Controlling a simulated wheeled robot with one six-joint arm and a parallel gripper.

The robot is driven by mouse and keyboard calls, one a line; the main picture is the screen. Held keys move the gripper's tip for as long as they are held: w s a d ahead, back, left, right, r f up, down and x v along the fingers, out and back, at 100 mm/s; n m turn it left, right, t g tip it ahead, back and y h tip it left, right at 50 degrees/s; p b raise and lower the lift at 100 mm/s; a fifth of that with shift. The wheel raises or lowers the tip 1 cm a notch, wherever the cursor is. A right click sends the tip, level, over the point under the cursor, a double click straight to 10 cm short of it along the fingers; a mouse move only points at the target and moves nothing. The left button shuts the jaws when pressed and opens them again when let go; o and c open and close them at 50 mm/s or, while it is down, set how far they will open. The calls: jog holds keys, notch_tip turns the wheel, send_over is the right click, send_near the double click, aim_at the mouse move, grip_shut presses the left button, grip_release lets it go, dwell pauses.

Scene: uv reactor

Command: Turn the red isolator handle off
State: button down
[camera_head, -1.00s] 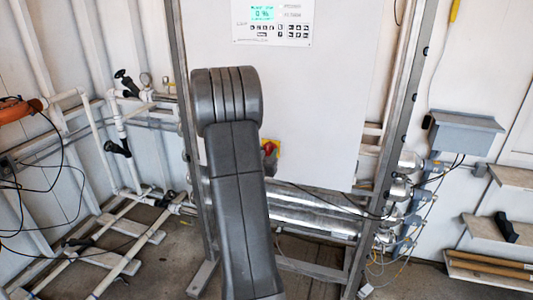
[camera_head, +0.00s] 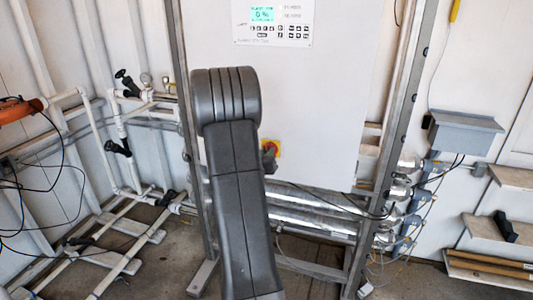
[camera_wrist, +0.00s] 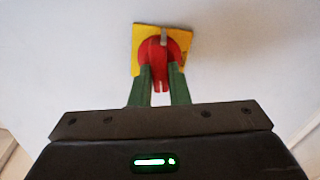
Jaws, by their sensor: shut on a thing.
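The red isolator handle (camera_wrist: 162,54) is a round knob with a grip bar on a yellow square plate (camera_wrist: 139,34). In the wrist view the bar runs roughly up and down the picture, with a pale mark at its top. My gripper (camera_wrist: 162,72) has its two green fingers on either side of the lower part of the bar, shut on it. In the head view the yellow plate (camera_head: 278,147) shows low on the white cabinet front, partly behind my arm. There my gripper is mostly hidden and little of the handle shows.
The white cabinet (camera_head: 325,110) carries a lit display panel (camera_head: 263,14) above the handle. Metal tubes (camera_head: 310,214) run below it, between frame posts. White pipes with black valve levers (camera_head: 118,147) stand left. A grey box (camera_head: 465,135) and shelves are at right.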

jog(key=n+p, duration=0.1)
jog(key=n, duration=0.3)
jog(key=shift+a+n, duration=0.15)
jog(key=shift+n, duration=0.15)
jog(key=shift+w+a+f+n+p, duration=0.1)
jog(key=shift+n+p, duration=0.55)
jog(key=shift+n, duration=1.15)
jog(key=shift+s+f+n+p, duration=0.15)
jog(key=shift+n+p, duration=0.5)
jog(key=shift+n, duration=1.15)
jog(key=shift+w+a+f+n+p, duration=0.15)
jog(key=shift+n+p, duration=0.5)
jog(key=shift+n, duration=1.15)
jog(key=shift+d, duration=0.1)
jog(key=c, duration=1.4)
grip_release()
